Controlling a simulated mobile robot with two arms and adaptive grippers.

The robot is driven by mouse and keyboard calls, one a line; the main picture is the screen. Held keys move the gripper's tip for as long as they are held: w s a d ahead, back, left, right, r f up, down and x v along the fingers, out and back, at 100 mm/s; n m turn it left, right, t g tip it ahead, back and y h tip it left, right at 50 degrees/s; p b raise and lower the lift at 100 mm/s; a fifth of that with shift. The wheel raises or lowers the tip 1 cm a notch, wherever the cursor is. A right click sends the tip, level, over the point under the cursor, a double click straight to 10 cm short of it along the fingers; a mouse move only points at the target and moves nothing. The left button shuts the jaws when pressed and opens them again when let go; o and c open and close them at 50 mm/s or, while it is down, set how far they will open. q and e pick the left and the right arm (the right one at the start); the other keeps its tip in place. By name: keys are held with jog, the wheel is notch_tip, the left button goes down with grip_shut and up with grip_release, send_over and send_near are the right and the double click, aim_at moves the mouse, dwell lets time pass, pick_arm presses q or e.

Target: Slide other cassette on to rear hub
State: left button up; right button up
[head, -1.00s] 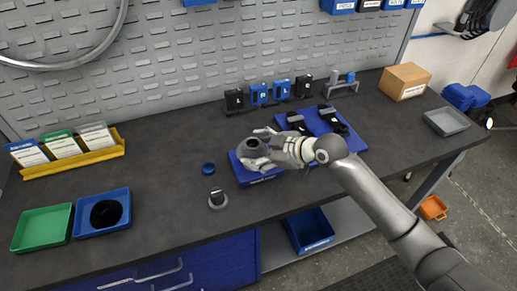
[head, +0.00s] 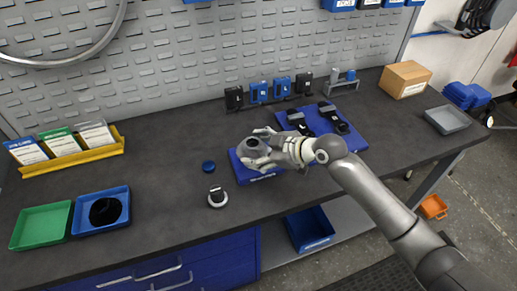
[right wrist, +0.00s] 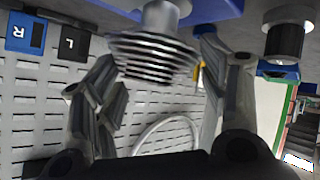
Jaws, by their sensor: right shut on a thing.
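My right gripper (head: 256,146) is over the blue stand (head: 243,174) in the middle of the bench. In the right wrist view, which is upside down, its fingers (right wrist: 157,62) are on both sides of a ribbed dark cassette (right wrist: 150,56), shut on it. A silver cylindrical hub part (right wrist: 162,15) rises from the blue stand and meets the cassette. How far the cassette sits on it cannot be told. A smaller silver and black hub-like part (head: 217,198) stands on the bench in front, also in the right wrist view (right wrist: 287,38). My left gripper is out of view.
A blue round cap (head: 208,167) lies left of the stand. A blue tray (head: 84,222) with a black round part and an empty green tray (head: 38,231) are at left. A blue mat (head: 345,122) with black tools lies at right. The bench's left middle is clear.

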jog(key=shift+f, duration=0.1)
jog(key=o, duration=2)
jog(key=shift+o, duration=0.2)
jog(key=shift+d, duration=0.15)
